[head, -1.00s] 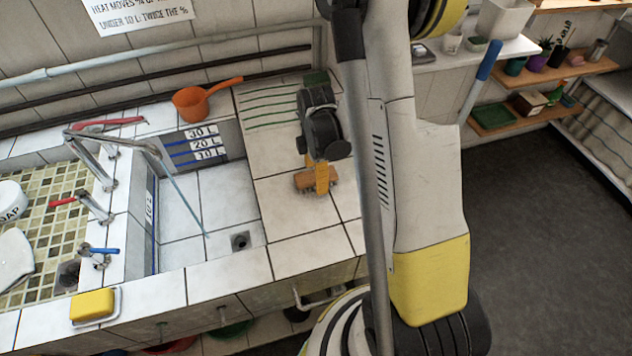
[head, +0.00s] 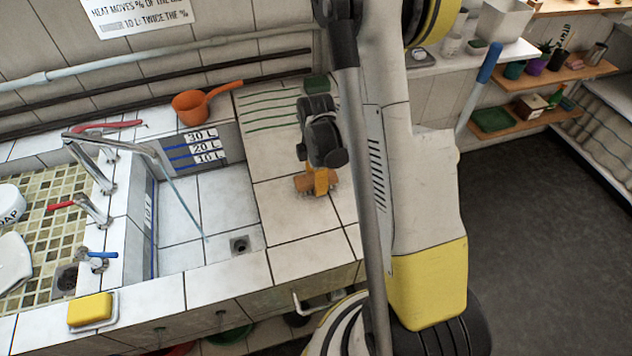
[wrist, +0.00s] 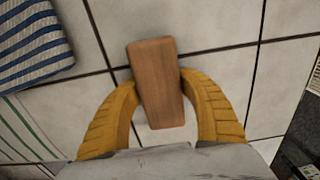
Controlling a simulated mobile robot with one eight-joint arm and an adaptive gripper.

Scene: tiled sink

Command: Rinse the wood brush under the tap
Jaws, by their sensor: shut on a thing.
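The wood brush (wrist: 158,75) is a brown wooden block between the two yellow fingers of my gripper (wrist: 160,100) in the wrist view. My gripper is shut on it, one finger against each long side. In the head view the brush (head: 303,184) shows low over the tiled counter right of the basin, with my gripper (head: 320,180) above it; whether it touches the tiles I cannot tell. The tap (head: 130,145) stands at the basin's left, and a thin stream of water (head: 188,208) runs from its spout into the tiled basin (head: 185,240).
An orange dipper (head: 190,107) lies behind the basin. A yellow sponge (head: 90,308) sits in a dish on the front ledge. A drain (head: 240,245) is in the basin floor. A blue-striped cloth (wrist: 35,45) lies near the gripper in the wrist view. The basin is otherwise clear.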

